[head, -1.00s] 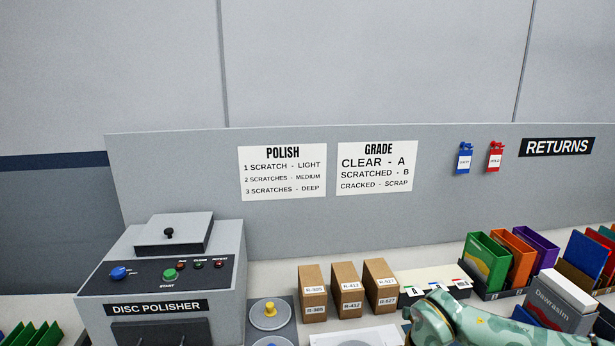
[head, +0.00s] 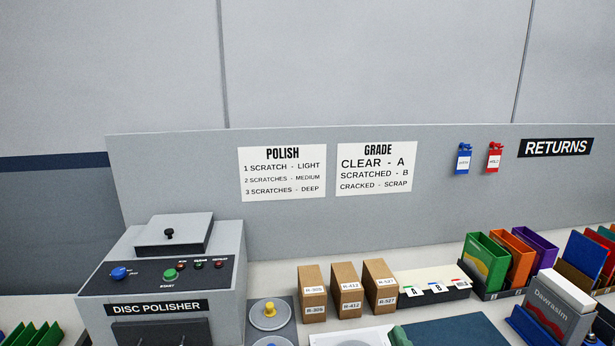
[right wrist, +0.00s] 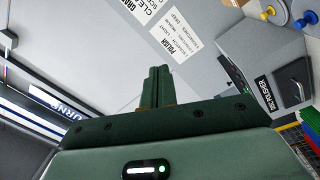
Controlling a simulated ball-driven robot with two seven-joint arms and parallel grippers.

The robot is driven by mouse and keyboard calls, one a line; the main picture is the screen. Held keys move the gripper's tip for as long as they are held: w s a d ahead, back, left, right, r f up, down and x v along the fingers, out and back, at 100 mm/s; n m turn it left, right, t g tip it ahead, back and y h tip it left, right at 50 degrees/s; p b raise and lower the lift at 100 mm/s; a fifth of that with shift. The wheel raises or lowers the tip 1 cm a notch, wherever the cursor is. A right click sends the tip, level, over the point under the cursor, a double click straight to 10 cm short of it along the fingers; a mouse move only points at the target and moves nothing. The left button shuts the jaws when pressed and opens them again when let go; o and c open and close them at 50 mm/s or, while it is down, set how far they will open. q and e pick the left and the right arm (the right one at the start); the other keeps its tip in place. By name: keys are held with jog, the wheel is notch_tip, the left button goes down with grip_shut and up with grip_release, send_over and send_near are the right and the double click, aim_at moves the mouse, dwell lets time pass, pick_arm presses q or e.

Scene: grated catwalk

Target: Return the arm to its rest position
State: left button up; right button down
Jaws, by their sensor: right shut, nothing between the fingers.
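My right gripper (right wrist: 157,85) shows in the right wrist view with its two dark green fingers together and nothing between them. It is in the air, and no object touches its fingertips. In the head view only a small pale green piece of my right arm shows at the bottom edge, right of the white plate-like item. My left gripper is not in view.
The disc polisher (head: 160,275) stands at the left of the bench. Several brown boxes (head: 345,290), a tray with lettered tabs (head: 436,284), colored cases (head: 487,262) and a Dawrasim box (head: 555,305) stand to the right. A dark blue mat (head: 460,332) lies clear.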

jog(key=s+d+f+m+g+h, duration=0.6)
jog(key=s+d+f+g, duration=0.6)
jog(key=s+d+f, duration=0.4)
jog(key=s+a+f+g+y+b, duration=0.1)
jog(key=s+a+f, duration=0.1)
jog(key=f, duration=0.8)
jog(key=s+a+f+g+y, duration=0.1)
jog(key=s+a+f, duration=0.15)
jog(key=f, duration=0.65)
jog(key=s+a+f+g+y+b, duration=0.1)
jog(key=s+f, duration=0.1)
jog(key=f, duration=0.8)
jog(key=s+f+m+g+y+b, duration=0.1)
jog(key=s+f+m+g, duration=0.2)
jog(key=s+f, duration=1.2)
jog(key=s, duration=0.4)
jog(key=shift+f+b, duration=0.3)
jog(key=shift+f, duration=0.05)
jog(key=shift+s, duration=0.1)
